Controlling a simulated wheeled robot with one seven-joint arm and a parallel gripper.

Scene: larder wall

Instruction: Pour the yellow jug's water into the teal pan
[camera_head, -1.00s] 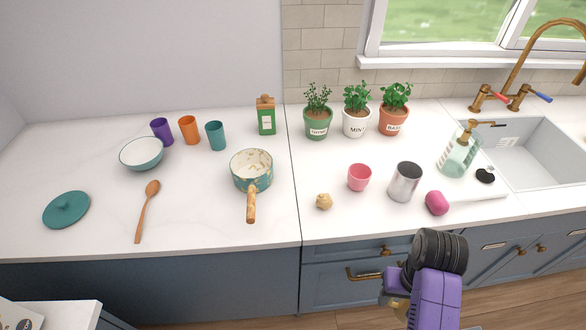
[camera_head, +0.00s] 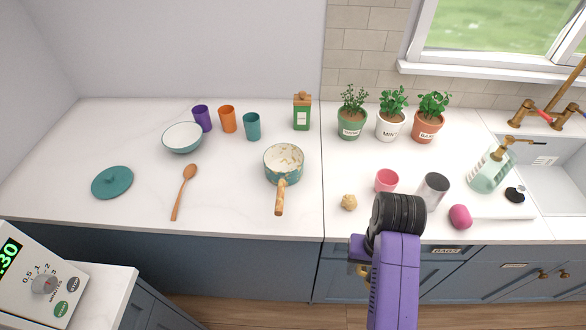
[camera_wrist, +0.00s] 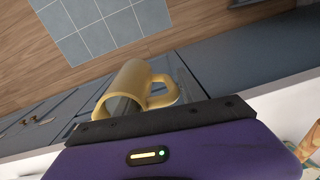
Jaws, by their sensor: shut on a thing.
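The teal pan (camera_head: 283,160) stands on the counter, with a pale, brown-flecked inside and a wooden handle toward the front edge. Its inside looks free of water. My gripper (camera_wrist: 160,118) is shut on the yellow jug (camera_wrist: 127,82), which shows beyond the dark jaw edge in the wrist view. The jug's handle points right and its open mouth faces lower left; its inside looks greyish, and I cannot tell the water level. In the head view my purple arm hides most of the gripper and jug, in front of the counter and right of the pan.
A yellow knob-like item (camera_head: 348,202), pink cup (camera_head: 387,181), metal can (camera_head: 432,190) and pink soap-like lump (camera_head: 460,217) stand right of the pan. A wooden spoon (camera_head: 184,190) and teal lid (camera_head: 112,182) lie left. Cups and a green carton (camera_head: 302,112) stand behind.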

